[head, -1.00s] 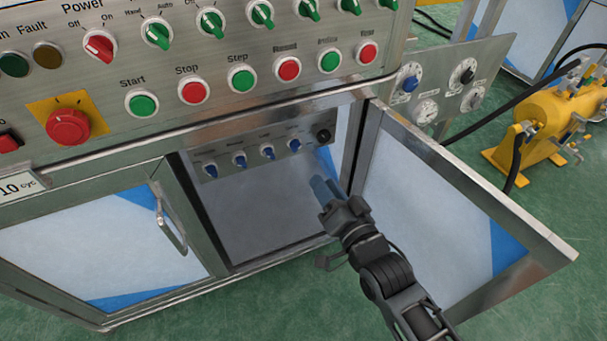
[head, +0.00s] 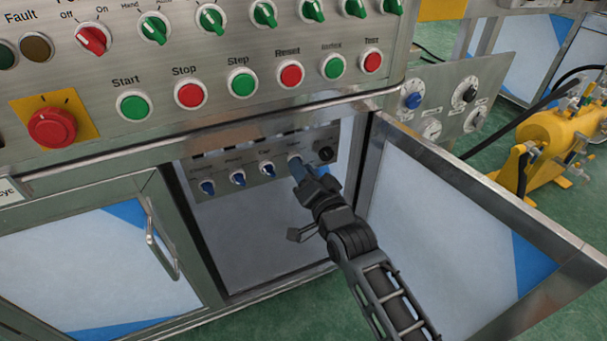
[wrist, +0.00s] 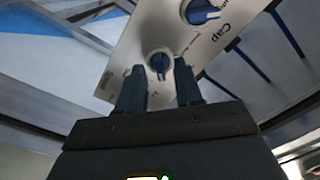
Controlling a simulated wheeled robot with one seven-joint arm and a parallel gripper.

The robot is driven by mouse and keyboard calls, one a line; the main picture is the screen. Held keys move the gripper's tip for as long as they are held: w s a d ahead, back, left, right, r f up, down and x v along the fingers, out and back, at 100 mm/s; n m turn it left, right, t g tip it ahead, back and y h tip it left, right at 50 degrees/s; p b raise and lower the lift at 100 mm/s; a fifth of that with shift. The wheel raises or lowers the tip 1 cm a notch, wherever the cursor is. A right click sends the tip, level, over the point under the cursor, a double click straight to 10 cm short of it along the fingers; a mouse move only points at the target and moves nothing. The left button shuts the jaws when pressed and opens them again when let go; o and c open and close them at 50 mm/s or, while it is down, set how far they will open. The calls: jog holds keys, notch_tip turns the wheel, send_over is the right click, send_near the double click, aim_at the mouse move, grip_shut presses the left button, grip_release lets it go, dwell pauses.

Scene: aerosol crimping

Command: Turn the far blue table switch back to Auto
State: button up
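The far blue table switch (wrist: 160,65) is a small blue knob on a silver panel, and in the wrist view it sits between my fingertips. In the head view it is the fourth in the row, mostly hidden behind my fingers, with a bit of its pale rim (head: 294,158) showing. My gripper (head: 301,172) reaches into the open cabinet from the front right. Its two fingers (wrist: 160,72) are apart, one on each side of the knob, with gaps visible. I cannot tell how far the fingertips are from the panel.
Several blue switches share the panel, including the neighbouring Cap switch (wrist: 203,12) and the leftmost one (head: 207,187). A black round fitting (head: 325,154) sits right of the table switch. The open cabinet door (head: 450,220) stands close to the right of my arm.

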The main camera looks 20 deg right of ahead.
grip_shut()
dwell(0.3)
jog(key=shift+n, duration=0.3)
jog(key=shift+a+n+p, duration=0.15)
jog(key=shift+n+p, duration=0.3)
jog(key=shift+n, duration=8.15)
